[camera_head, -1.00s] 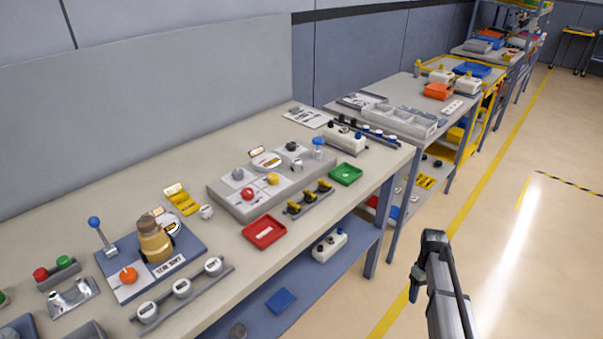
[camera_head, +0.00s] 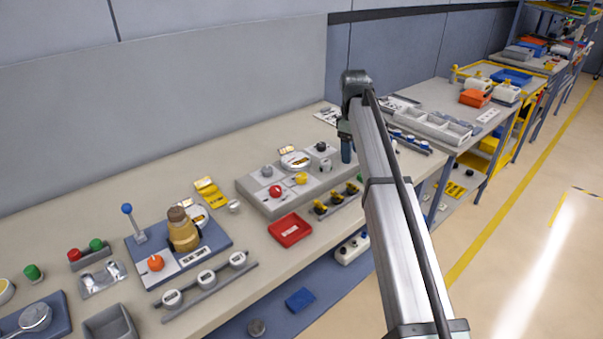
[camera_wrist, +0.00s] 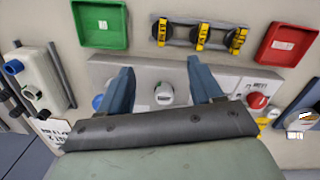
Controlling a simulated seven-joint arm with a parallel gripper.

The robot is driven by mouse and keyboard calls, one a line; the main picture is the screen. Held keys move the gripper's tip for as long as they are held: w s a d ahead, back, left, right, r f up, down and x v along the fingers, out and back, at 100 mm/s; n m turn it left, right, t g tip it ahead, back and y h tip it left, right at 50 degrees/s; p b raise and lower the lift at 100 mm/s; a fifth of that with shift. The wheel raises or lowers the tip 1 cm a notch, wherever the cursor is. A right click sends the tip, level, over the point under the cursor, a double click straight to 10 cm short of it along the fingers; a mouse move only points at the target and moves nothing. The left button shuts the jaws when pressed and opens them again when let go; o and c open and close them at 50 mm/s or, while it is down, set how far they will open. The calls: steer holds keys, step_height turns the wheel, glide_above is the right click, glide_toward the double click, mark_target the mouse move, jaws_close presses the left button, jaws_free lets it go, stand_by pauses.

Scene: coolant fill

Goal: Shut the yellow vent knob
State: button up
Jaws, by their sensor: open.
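The yellow vent knob (camera_head: 302,178) is on the grey panel (camera_head: 260,203) on the bench, between a red knob (camera_head: 275,190) and a white knob (camera_head: 325,166). My gripper (camera_head: 346,157) is over the panel's right end, to the right of the yellow knob. In the wrist view my gripper (camera_wrist: 160,70) is open and points down, with the white knob (camera_wrist: 167,92) showing between its fingers. I cannot make out the yellow knob there; the right finger seems to hide it. The red knob (camera_wrist: 257,100) shows to the right of that finger.
A red tray (camera_head: 290,230) and a rack of yellow-and-black clips (camera_head: 338,200) lie in front of the panel. A green tray (camera_wrist: 100,22) is close by. A blue-topped part (camera_wrist: 97,101) is beside the left finger. A gauge (camera_head: 295,160) stands behind the knobs.

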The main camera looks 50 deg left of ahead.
step_height(320, 180, up, 6)
steer(key=n, duration=0.2)
glide_above(301, 175)
step_height(301, 175, down, 14)
steer(key=shift+d+f, duration=0.1)
steer(key=shift+c, duration=0.5)
steer(key=c, duration=1)
steer(key=shift+o, duration=0.2)
